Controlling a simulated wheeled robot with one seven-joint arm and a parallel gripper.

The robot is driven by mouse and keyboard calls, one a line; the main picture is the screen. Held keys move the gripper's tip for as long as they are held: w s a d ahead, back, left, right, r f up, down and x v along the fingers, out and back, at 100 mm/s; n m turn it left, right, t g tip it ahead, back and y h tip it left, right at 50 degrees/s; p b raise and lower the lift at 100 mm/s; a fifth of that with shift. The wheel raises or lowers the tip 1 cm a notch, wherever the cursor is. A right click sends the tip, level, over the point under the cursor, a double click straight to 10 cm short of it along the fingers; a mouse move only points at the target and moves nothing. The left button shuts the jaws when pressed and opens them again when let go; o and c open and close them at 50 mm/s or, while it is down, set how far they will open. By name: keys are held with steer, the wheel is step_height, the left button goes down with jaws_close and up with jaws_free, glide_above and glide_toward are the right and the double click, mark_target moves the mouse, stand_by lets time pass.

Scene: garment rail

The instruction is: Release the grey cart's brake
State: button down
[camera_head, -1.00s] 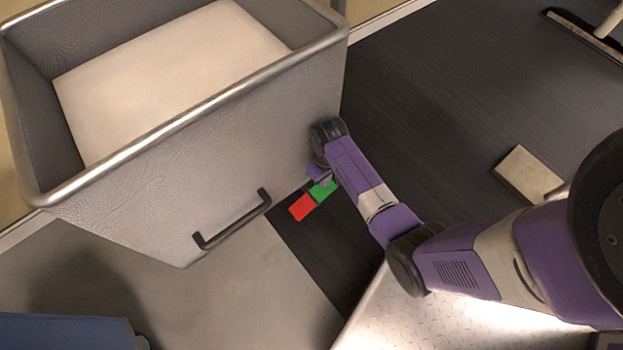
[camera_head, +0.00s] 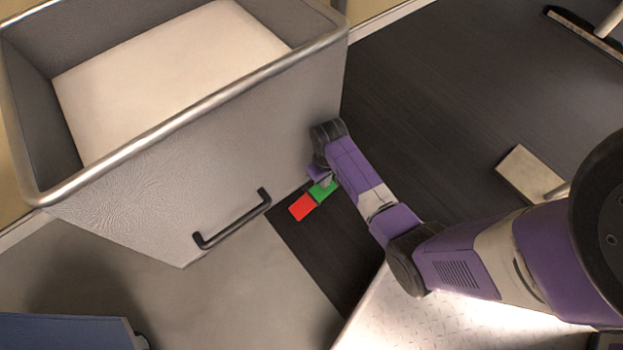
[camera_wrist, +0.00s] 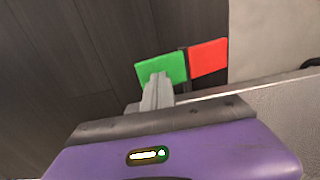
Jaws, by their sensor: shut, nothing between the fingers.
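The grey cart (camera_head: 225,150) stands at the left with a black handle (camera_head: 232,220) on its near side. Low beside its right corner is a brake pedal with a red pad (camera_head: 302,207) and a green pad (camera_head: 322,190). In the wrist view the green pad (camera_wrist: 162,68) and red pad (camera_wrist: 209,58) lie side by side with a dark strip between them. My gripper (camera_wrist: 155,82) is shut and empty, its fingertips over the green pad. I cannot tell whether they touch it. In the head view my arm's end partly hides the green pad.
The cart holds a pale flat load (camera_head: 170,75). A broom-like head (camera_head: 530,173) lies on the dark floor at the right, and another (camera_head: 585,35) is at the top right. A blue object (camera_head: 65,332) is at the bottom left.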

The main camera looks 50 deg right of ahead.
steer(key=shift+f+b, duration=0.75)
steer(key=shift+f, duration=0.6)
stand_by(0.6)
steer(key=shift+r, duration=0.1)
step_height(320, 180, up, 7)
steer(key=p, duration=0.8)
stand_by(0.6)
